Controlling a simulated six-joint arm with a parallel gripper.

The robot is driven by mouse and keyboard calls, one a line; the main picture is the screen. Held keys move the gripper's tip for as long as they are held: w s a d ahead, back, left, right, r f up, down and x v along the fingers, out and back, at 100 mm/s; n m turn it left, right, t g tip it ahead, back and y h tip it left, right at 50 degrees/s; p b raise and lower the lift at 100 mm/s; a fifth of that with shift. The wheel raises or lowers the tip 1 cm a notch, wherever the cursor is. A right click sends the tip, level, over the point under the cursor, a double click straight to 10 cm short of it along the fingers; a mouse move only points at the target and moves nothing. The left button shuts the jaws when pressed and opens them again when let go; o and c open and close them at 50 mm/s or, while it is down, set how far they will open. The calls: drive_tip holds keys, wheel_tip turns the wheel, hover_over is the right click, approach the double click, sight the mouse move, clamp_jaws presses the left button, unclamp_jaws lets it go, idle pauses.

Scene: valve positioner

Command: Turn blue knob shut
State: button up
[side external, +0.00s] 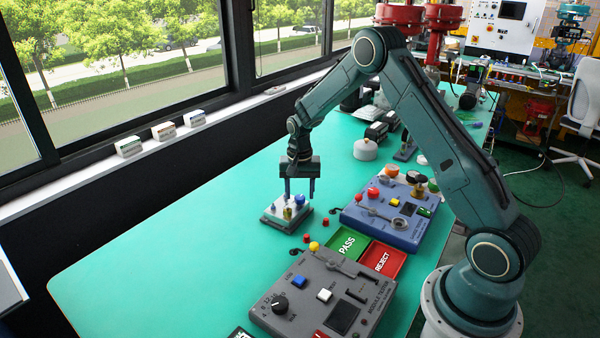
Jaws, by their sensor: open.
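A small grey device (270,221) stands on the green table below my gripper. A small blue knob (299,200) shows on its top, beside a brass-coloured fitting (287,214). My gripper (300,198) points straight down over the device with its two fingers apart. The blue knob appears between or just behind the fingertips. The view is too small to tell whether the fingers touch it or how far the knob is turned.
A blue control box (385,228) stands right of the device. Green PASS (346,243) and red REJECT (383,260) trays and a grey tester box (300,306) lie in front. Small red pieces (307,238) lie nearby. The table (170,260) at left is clear.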

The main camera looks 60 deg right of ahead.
wheel_tip(320, 180, up, 13)
idle(0.5)
idle(0.3)
wheel_tip(320, 180, up, 9)
drive_tip(key=n+t, duration=0.1)
drive_tip(key=n, duration=0.2)
hover_over(300, 198)
drive_tip(key=s+a, duration=0.5)
drive_tip(key=s+a+r+n+t, duration=0.2)
drive_tip(key=s+a+r, duration=0.35)
drive_tip(key=s, duration=0.35)
drive_tip(key=s+a+n+t, duration=0.1)
drive_tip(key=s+a+n, duration=0.1)
drive_tip(key=s, duration=0.6)
drive_tip(key=s+a+n+t, duration=0.1)
drive_tip(key=s+a+n, duration=0.1)
drive_tip(key=s, duration=0.6)
drive_tip(key=shift+s+a+n+t, duration=0.25)
drive_tip(key=shift+a+n+t, duration=0.05)
drive_tip(key=shift+n, duration=0.6)
